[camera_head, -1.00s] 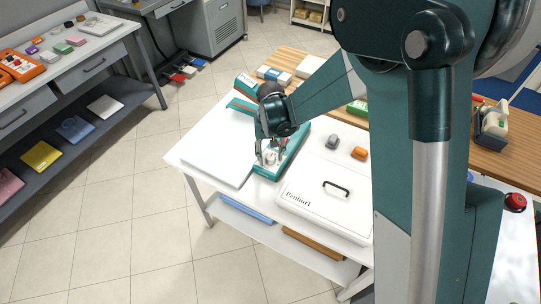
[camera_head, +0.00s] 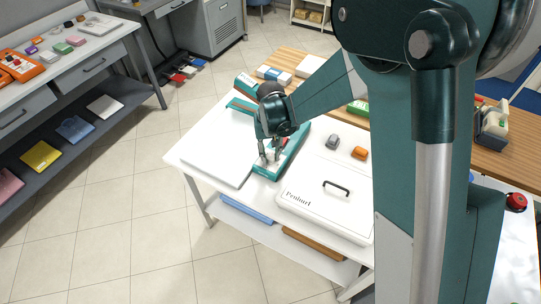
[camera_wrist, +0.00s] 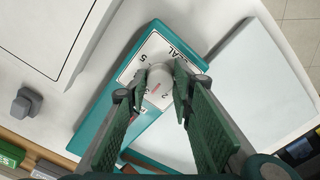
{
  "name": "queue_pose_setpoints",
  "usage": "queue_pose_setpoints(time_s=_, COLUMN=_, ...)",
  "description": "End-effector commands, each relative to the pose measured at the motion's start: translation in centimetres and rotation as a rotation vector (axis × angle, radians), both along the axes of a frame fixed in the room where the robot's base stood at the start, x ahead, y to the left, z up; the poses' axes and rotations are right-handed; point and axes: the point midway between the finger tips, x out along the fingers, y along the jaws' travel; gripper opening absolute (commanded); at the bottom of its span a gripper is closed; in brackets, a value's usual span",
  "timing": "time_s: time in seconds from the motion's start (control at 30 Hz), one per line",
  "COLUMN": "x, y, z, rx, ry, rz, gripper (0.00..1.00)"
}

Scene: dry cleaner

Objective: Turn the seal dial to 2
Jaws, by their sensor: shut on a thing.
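The seal dial (camera_wrist: 160,73) is a pale grey round knob with a short red mark, on the white label plate (camera_wrist: 140,62) of a teal sealer (camera_wrist: 103,127). The plate shows "SEAL" and a few digits, partly hidden by the fingers. Which digit the red mark lines up with I cannot tell. My gripper (camera_wrist: 160,88) reaches down over the dial with one finger on each side, shut on it. In the head view my gripper (camera_head: 269,158) is at the near end of the sealer (camera_head: 292,156), and hides most of the dial.
A white flat panel (camera_head: 207,153) lies left of the sealer. A white lidded box (camera_head: 318,207) with a black handle is close on its right. A grey block (camera_head: 332,142) and an orange block (camera_head: 359,153) stand behind the box.

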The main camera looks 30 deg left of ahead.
Motion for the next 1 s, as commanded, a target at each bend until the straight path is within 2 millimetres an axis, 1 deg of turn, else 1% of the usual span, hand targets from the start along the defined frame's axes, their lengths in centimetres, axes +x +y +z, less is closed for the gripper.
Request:
queue_pose_setpoints(time_s=0.27, x=0.02, y=0.05, z=-0.14, rx=0.000, ry=0.000, rz=0.159, gripper=0.12)
queue_pose_setpoints(time_s=0.7, x=0.01, y=0.06, z=-0.11, rx=0.001, ry=-0.001, rz=0.544, gripper=0.12)
queue_pose_setpoints(time_s=1.0, x=0.01, y=0.06, z=-0.07, rx=0.001, ry=-0.001, rz=0.742, gripper=0.12)
